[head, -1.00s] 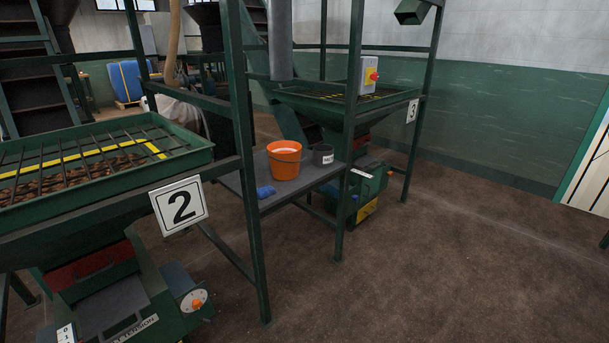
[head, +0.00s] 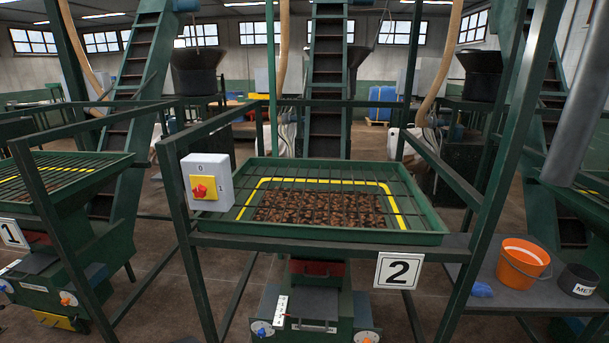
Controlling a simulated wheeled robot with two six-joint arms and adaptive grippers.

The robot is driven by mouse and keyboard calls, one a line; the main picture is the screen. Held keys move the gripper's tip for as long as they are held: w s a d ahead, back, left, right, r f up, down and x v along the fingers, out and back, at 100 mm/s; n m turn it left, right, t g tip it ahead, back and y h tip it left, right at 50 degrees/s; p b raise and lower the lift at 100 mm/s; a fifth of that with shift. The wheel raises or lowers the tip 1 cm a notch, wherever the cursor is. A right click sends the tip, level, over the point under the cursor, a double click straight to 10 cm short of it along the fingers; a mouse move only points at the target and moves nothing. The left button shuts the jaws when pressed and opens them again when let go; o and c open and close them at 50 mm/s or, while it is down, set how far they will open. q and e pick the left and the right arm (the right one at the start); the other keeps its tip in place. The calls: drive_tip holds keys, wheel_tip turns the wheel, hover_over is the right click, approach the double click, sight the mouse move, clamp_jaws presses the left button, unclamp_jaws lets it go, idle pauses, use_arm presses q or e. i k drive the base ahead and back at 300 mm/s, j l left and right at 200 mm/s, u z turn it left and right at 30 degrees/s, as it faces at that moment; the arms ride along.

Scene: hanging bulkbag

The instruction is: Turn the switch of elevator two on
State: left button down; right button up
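The elevator two switch is a grey box (head: 207,182) with a yellow plate and a red rotary knob (head: 203,188). It is mounted on the green frame post at the left front of station two. A "0" mark shows above the knob, and the knob looks tilted; its exact setting is too small to tell. The number 2 sign (head: 398,270) hangs on the front rail at the right. Behind it is a green hopper (head: 420,238) with a grate and brown material inside. Neither of my grippers is in view.
Station one with its number 1 sign (head: 13,234) stands at the left. A shelf (head: 507,299) at the right holds an orange bucket (head: 523,262), a dark pot (head: 578,280) and a blue item. Green posts and rails surround the hopper. Some brown floor shows between the stations.

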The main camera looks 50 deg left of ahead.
sight(199, 192)
drive_tip(key=u, duration=2.3)
